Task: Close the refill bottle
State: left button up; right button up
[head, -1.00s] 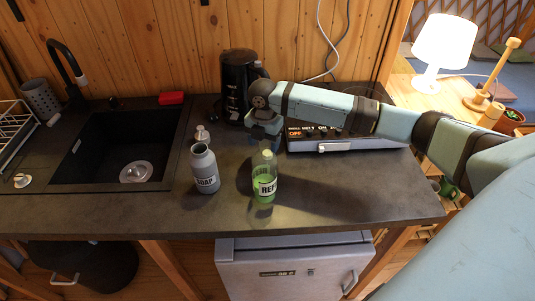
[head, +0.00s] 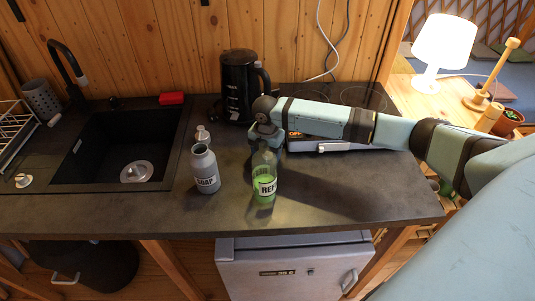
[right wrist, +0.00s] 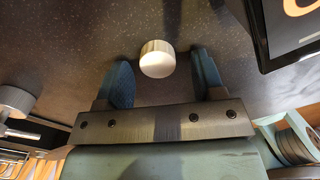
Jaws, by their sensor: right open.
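The refill bottle (head: 264,187) is clear with green liquid and a white label. It stands upright on the counter, right of the soap bottle. My right gripper (head: 258,160) is open just behind and over the bottle's top, pointing down, and partly overlaps its neck in the head view. In the right wrist view a pale round cap (right wrist: 157,60) shows between the open blue fingers of my right gripper (right wrist: 162,75), apart from both. Whether it rests on the counter or on something is unclear. My left gripper is out of view.
A grey soap bottle (head: 205,170) stands close on the left, with a small pale pump piece (head: 203,134) behind it. The sink (head: 118,150) is left; the front counter is clear.

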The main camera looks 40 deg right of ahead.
jog(key=c, duration=1)
notch_tip(320, 180, up, 20)
dwell(0.3)
